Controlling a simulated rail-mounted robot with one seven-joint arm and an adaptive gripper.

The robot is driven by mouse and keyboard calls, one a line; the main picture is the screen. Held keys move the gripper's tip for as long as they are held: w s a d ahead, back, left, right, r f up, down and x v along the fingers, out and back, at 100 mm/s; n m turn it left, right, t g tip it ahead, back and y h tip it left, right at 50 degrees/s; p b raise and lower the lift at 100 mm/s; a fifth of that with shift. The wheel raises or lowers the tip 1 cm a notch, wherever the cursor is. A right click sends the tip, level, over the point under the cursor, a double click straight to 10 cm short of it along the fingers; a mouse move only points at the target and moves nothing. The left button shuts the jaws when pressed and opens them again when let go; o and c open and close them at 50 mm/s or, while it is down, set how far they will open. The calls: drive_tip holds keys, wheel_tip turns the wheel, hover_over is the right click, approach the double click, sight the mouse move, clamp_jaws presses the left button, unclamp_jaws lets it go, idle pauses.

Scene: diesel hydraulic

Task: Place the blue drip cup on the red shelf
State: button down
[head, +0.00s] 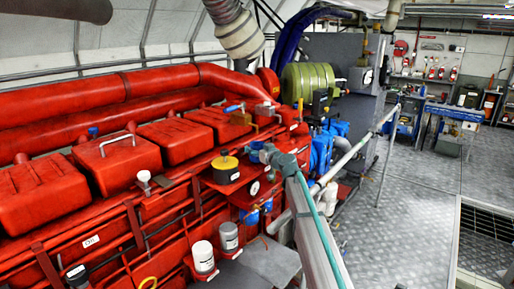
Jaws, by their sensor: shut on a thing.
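My gripper (262,154) is in the middle of the head view, at the end of my grey arm that reaches up from the lower right. It is shut on a small blue thing, which looks like the blue drip cup (256,146); the fingers hide part of it. The red shelf (222,187) projects from the side of the red engine, just left of and below my gripper. A yellow and black round object (225,163) stands on it. The cup looks above the shelf's right end, but I cannot tell its height or depth from this view.
A round gauge (254,188) sits below my gripper. Two white-and-grey canisters (203,257) stand lower down, with small blue-topped fittings (250,217) nearby. The red engine (120,165) fills the left. Pipes run just right of my arm; metal floor (400,220) lies open farther right.

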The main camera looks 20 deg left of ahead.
drive_tip(key=shift+f+b, duration=0.3)
drive_tip(key=shift+b, duration=0.35)
drive_tip(key=shift+c, duration=0.8)
unclamp_jaws()
drive_tip(key=shift+r, duration=0.2)
drive_tip(key=shift+r+p, duration=0.3)
drive_tip(key=shift+p, duration=0.45)
drive_tip(key=b+v, duration=0.4)
drive_tip(key=v, duration=0.8)
drive_tip(key=shift+b, duration=0.4)
drive_tip(key=shift+f, duration=0.15)
